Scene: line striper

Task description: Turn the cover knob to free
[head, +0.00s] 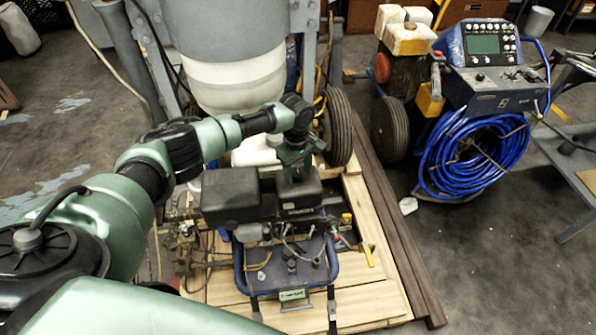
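A line striper engine with a black cover (230,190) stands on a wooden pallet in the middle of the head view. My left arm reaches in from the left, and its gripper (295,170) points down at the right part of the black cover. The gripper's fingertips are small and dark against the cover, so I cannot tell whether they are open or shut or touching it. I cannot make out the cover knob; the gripper may hide it. My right gripper is not in view.
The pallet (385,280) has long dark beams along its right side. A grey hopper (235,80) and a wheel (338,125) stand behind the engine. A second machine with a coiled blue hose (470,160) is at the right. The floor at lower right is clear.

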